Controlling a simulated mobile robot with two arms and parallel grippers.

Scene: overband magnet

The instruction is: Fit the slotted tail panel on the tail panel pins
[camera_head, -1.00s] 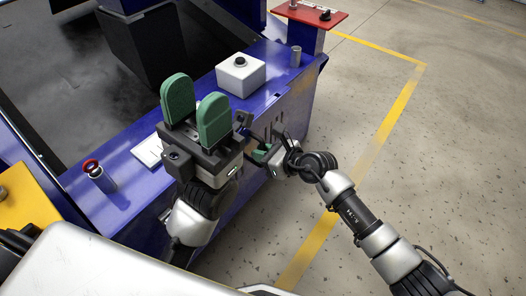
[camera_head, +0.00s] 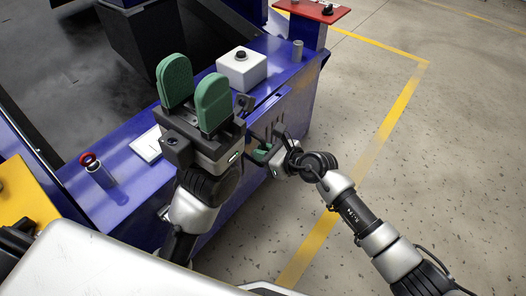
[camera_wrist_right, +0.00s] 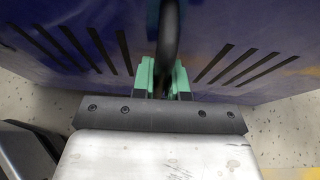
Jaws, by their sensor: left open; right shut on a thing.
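The slotted tail panel (camera_wrist_right: 240,62) is blue, with a fan of dark slots on each side, and fills the upper part of the right wrist view.
A white box with a black knob (camera_head: 241,70) stands on the blue ledge (camera_head: 135,185). A red-topped button (camera_head: 90,162) and a white card (camera_head: 147,145) are near my left gripper. A red plate (camera_head: 312,11) is at the back. Speckled floor (camera_head: 440,170) lies open to the right.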

